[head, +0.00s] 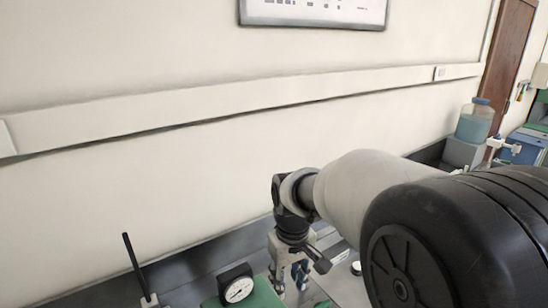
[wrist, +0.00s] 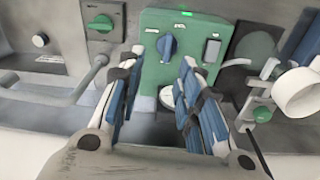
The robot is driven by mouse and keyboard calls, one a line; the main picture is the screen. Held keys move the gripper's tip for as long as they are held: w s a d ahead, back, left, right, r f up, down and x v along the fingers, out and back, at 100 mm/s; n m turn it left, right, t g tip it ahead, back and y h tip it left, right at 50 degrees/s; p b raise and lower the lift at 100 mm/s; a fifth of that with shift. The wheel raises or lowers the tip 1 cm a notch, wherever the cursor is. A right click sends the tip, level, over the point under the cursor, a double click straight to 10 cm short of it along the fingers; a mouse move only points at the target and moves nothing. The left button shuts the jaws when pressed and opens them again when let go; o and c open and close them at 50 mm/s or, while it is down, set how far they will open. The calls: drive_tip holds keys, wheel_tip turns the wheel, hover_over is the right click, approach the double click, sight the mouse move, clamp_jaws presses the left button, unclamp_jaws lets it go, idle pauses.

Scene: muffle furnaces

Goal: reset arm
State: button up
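My gripper (head: 290,278) hangs low in the middle of the head view, at the end of my arm, pointing down near the bench by the wall. In the wrist view my gripper (wrist: 162,62) shows two fingers with blue pads, spread apart. No object shows held between them. Beyond the fingertips is a green panel (wrist: 222,22) with a blue knob (wrist: 167,47), a lit green strip and a grey switch (wrist: 211,50). I cannot tell the exact distance from fingertips to panel.
A round black-framed dial (head: 237,289) on a green body and a thin black rod (head: 133,262) stand left of my gripper. A blue-filled bottle (head: 475,120) stands at the right. A pale wall rail (head: 250,98) runs behind. In the wrist view, a white ring (wrist: 299,94) is at right.

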drive_tip(key=s+d+r+m+t+b, duration=0.1)
drive_tip(key=s+d+r, duration=0.25)
drive_tip(key=s, duration=0.25)
drive_tip(key=s+d+r+m+t+b, duration=0.1)
drive_tip(key=s+d+r+m, duration=0.1)
drive_tip(key=s+d+r, duration=0.3)
drive_tip(key=s+d+f+m, duration=0.1)
drive_tip(key=s+f, duration=0.1)
drive_tip(key=s, duration=0.4)
drive_tip(key=s+d+f+m+t+b, duration=0.1)
drive_tip(key=s+f, duration=0.1)
drive_tip(key=s, duration=0.4)
drive_tip(key=shift+s+d+f+t+b, duration=0.15)
drive_tip(key=shift+d+f+t+b, duration=0.1)
drive_tip(key=shift+f+t+b, duration=0.05)
